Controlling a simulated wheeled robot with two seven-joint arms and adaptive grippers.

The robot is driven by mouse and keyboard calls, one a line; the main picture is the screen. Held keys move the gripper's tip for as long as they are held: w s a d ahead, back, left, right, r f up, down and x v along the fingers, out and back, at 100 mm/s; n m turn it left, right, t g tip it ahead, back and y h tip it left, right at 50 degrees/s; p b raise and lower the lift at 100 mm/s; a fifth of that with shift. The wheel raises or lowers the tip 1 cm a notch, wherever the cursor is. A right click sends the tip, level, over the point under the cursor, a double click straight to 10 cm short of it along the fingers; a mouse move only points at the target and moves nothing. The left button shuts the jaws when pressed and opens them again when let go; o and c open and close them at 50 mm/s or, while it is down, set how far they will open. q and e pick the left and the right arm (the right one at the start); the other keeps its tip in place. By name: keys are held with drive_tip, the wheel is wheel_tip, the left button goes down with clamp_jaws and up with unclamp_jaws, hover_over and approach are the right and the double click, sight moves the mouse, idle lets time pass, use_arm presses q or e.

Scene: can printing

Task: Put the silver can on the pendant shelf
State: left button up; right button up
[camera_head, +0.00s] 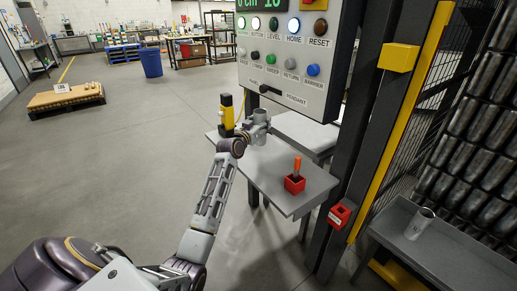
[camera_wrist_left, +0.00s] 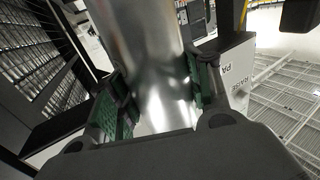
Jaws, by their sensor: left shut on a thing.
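My left gripper (camera_head: 260,127) is shut on a silver can (camera_head: 260,114), above the far left part of the grey shelf (camera_head: 262,172) under the control panel. In the left wrist view the shiny can (camera_wrist_left: 150,60) is between the two green-padded fingers (camera_wrist_left: 158,98). I cannot tell whether the can's base touches the shelf. Another silver can (camera_head: 419,224) stands tilted-looking on the grey bench at the right. My right gripper is not in view.
A yellow and black upright device (camera_head: 227,116) is just left of my gripper. The control panel (camera_head: 285,55) hangs above. A red box (camera_head: 339,215) is on the post.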

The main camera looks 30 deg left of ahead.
sight(257, 144)
use_arm(q)
wheel_tip(257, 144, down, 4)
drive_tip(key=shift+r, duration=0.1)
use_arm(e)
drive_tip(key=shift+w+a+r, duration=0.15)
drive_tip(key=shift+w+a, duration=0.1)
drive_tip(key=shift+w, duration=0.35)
use_arm(q)
drive_tip(key=shift+f+b, duration=0.3)
drive_tip(key=shift+f, duration=0.15)
wheel_tip(257, 144, down, 3)
drive_tip(key=shift+f+b, duration=0.1)
drive_tip(key=shift+b, duration=0.2)
drive_tip(key=shift+f, duration=0.5)
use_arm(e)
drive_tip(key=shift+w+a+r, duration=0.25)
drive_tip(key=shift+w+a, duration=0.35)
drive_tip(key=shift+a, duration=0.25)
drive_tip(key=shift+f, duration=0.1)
